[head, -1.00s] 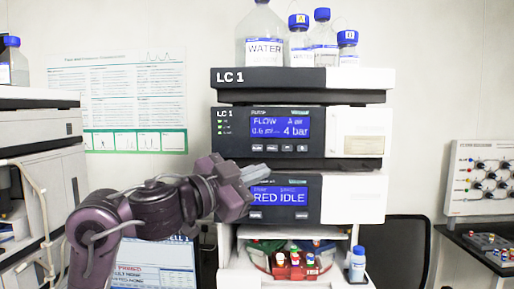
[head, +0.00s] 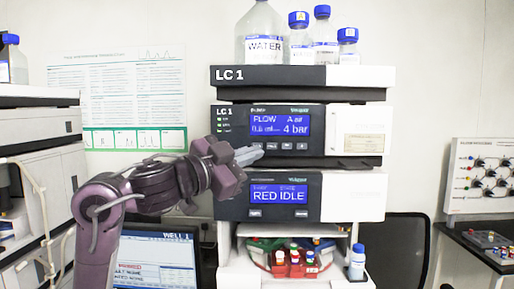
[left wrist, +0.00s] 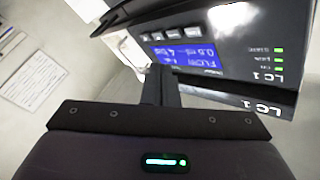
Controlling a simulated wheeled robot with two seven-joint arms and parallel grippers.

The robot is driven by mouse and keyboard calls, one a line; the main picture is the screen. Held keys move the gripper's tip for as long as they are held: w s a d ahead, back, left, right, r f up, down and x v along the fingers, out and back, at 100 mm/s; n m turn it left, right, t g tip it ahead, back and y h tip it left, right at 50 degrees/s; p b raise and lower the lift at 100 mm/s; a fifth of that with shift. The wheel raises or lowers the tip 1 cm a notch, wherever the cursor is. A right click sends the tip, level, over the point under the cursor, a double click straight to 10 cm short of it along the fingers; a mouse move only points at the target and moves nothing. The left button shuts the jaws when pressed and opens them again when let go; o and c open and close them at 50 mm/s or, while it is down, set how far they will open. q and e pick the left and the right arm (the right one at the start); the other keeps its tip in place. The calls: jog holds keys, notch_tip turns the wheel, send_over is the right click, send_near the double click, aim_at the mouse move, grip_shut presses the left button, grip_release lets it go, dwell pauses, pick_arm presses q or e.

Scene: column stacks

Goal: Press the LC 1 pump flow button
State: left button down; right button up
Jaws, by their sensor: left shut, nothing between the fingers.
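The LC 1 pump module (head: 344,118) is the upper unit of the stack, with a lit blue display (head: 280,124) reading FLOW and 4 bar. A row of small buttons (head: 287,146) runs below the display. My left gripper (head: 258,153) is shut and empty, its fingertips at the left end of that row. They hide the leftmost button; I cannot tell whether they touch it. In the left wrist view the shut fingers (left wrist: 160,85) point at the pump front, with its display (left wrist: 185,55) and several buttons (left wrist: 175,34) beyond. My right gripper is not in view.
A lower module (head: 350,198) with a RED IDLE display sits below the pump. Capped bottles (head: 265,35) stand on top of the stack. A vial carousel (head: 290,268) and a small bottle (head: 357,262) are underneath. A monitor (head: 155,262) stands below my arm.

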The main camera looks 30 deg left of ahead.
aim_at(266, 144)
pick_arm(q)
jog(key=shift+w+a, duration=0.55)
jog(key=shift+w, duration=0.3)
jog(key=shift+w+a, duration=0.5)
jog(key=shift+w, duration=0.35)
dwell(0.8)
jog(key=shift+w+a, duration=0.25)
jog(key=shift+w, duration=0.1)
jog(key=shift+w+a+p, duration=0.2)
jog(key=shift+w+p, duration=0.15)
dwell(0.6)
dwell(0.4)
jog(key=shift+s+d, duration=0.45)
jog(key=shift+s, duration=0.25)
